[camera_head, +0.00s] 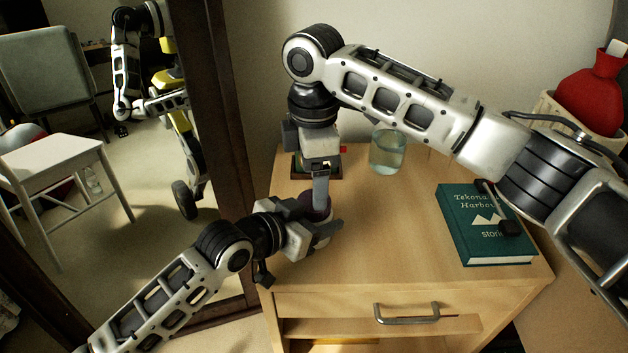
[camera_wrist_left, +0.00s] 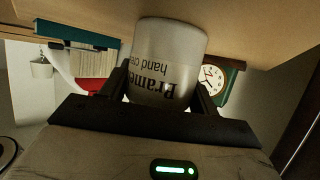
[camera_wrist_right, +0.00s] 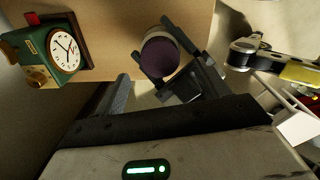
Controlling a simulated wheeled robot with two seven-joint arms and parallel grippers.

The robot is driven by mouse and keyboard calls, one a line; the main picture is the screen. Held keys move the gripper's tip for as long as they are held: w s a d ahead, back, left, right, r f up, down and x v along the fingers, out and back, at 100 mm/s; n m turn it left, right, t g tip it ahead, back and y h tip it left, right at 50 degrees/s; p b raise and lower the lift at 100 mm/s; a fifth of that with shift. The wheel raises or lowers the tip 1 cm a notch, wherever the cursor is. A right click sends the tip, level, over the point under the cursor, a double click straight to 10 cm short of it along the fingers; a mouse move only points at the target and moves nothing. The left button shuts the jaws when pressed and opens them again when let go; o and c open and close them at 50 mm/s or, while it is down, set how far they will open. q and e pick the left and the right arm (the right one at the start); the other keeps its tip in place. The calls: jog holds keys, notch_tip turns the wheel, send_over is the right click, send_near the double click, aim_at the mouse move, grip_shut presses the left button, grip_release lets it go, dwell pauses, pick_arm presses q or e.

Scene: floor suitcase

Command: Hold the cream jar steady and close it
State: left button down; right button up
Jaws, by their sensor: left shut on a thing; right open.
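The cream jar is a pale cylinder with dark lettering, close up in the left wrist view (camera_wrist_left: 168,58), upside down in the picture. A dark purple round lid (camera_wrist_right: 164,57) sits on its top end in the right wrist view; I cannot tell whether it is tight. In the head view the lid (camera_head: 316,207) shows partly behind my grippers. My left gripper (camera_head: 322,234) is shut on the jar's side at the cabinet's left edge. My right gripper (camera_head: 320,188) is open, pointing down from above at the lid; its contact with the lid is unclear.
A green clock (camera_wrist_right: 60,48) stands behind the jar. A glass of water (camera_head: 388,152) stands right of the right wrist. A teal book (camera_head: 480,235) with a dark object on it lies right on the wooden cabinet (camera_head: 380,250). A mirror (camera_head: 150,200) stands left. The middle top is clear.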

aim_at(314, 220)
jog(key=shift+c, duration=0.4)
jog(key=shift+w+r+n, duration=0.1)
jog(key=shift+r+n, duration=0.65)
jog(key=shift+n, duration=0.45)
notch_tip(314, 220, up, 2)
jog(key=n, duration=0.4)
jog(key=shift+f, duration=4)
jog(key=shift+c, duration=0.3)
